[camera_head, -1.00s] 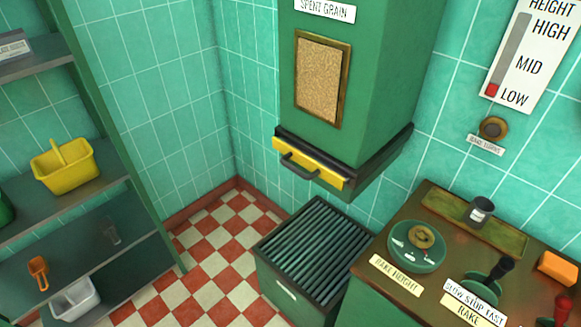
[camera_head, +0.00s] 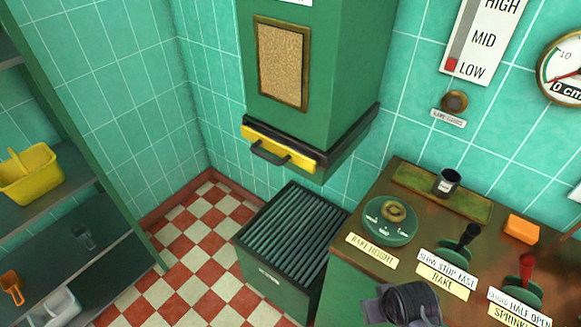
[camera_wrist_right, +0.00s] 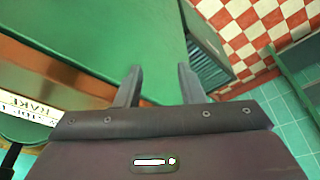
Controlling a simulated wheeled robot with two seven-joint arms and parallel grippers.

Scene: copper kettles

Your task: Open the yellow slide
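The yellow slide (camera_head: 278,148) is a flat yellow front with a dark handle (camera_head: 270,154), set in the bottom edge of the green spent grain hopper (camera_head: 330,100). No gripper is at it in the head view. My right gripper (camera_wrist_right: 159,80) shows in the right wrist view with its two fingers apart and nothing between them, over a green surface. A dark part of my own arm (camera_head: 408,303) shows at the bottom of the head view, in front of the console. My left gripper is not in view.
A slatted bin (camera_head: 293,232) stands on the floor below the hopper; its slats also show in the right wrist view (camera_wrist_right: 207,55). The console (camera_head: 345,262) with dials and levers is to its right. A shelf (camera_head: 100,270) stands at left, with checkered floor between.

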